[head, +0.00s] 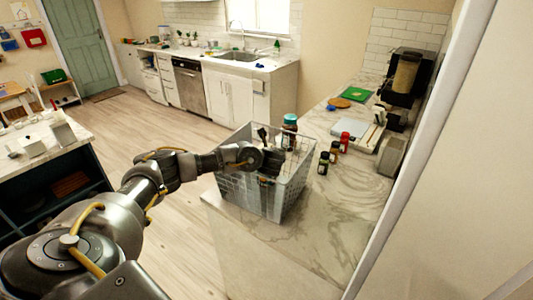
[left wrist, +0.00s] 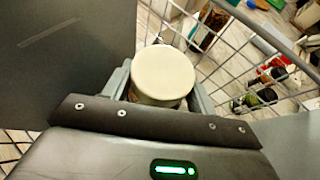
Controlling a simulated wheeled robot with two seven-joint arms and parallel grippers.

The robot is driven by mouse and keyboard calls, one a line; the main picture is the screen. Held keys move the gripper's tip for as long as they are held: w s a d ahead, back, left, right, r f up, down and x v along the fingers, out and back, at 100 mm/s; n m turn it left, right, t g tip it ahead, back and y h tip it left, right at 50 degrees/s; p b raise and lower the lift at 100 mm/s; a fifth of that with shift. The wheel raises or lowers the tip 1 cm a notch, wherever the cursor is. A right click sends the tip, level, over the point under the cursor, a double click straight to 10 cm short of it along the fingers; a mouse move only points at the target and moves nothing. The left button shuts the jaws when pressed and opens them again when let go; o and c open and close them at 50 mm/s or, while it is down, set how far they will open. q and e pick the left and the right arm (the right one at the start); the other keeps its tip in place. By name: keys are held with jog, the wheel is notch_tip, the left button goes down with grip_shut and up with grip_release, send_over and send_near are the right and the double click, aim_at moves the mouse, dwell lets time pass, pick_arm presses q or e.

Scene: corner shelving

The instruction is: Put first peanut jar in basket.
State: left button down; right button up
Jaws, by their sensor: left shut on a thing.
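A grey wire basket (head: 246,193) stands on the near end of the marble counter. My left gripper (head: 272,163) reaches into the basket's opening from the left. In the left wrist view, my left gripper (left wrist: 160,92) is shut on a jar with a round cream lid (left wrist: 163,74). Basket wires show on both sides of this jar. Its label is hidden, and I cannot tell whether it touches the basket floor. In the head view the gripper and basket mesh mostly hide it. My right gripper is not in view.
A teal-lidded jar (head: 289,131) shows at the basket's far side. Several small dark bottles (head: 324,163) stand right of the basket. A green board (head: 356,94) and a coffee machine (head: 407,75) are farther back. The counter's front part (head: 310,235) is clear.

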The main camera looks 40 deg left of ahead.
pick_arm(q)
jog(key=shift+c, duration=2.3)
grip_release()
jog(key=shift+f, duration=0.1)
jog(key=shift+s+d+r, duration=0.1)
jog(key=shift+d+r, duration=0.05)
jog(key=shift+r, duration=0.1)
jog(key=v, duration=0.7)
jog(key=shift+p, duration=0.4)
